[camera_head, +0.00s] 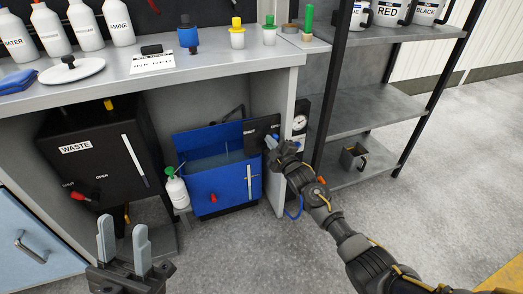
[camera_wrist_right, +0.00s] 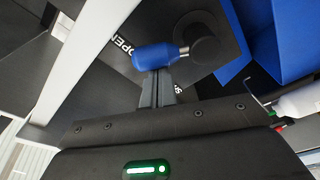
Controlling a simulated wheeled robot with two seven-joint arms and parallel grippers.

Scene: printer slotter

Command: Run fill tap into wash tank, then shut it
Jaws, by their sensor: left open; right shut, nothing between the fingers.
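The blue wash tank (camera_head: 225,186) stands under the bench with its top open. I cannot tell the water level inside. Beside its back right corner is a black tap panel (camera_head: 260,132) with a SHUT label. In the right wrist view, the tap's blue handle (camera_wrist_right: 153,57) joins a black hub (camera_wrist_right: 205,50), and its free end lies by the OPEN label (camera_wrist_right: 122,47). My right gripper (camera_head: 272,143) is shut and empty at the panel. Its fingertips (camera_wrist_right: 156,74) are right at the handle; contact is unclear. My left gripper (camera_head: 123,238) is open and empty, low in front.
A black WASTE tank (camera_head: 98,160) with a red lever (camera_head: 82,196) stands left of the wash tank. A white bottle (camera_head: 177,190) hangs at the wash tank's left. A bench leg (camera_head: 280,190) and a shelf rack (camera_head: 370,110) stand right. Floor in front is clear.

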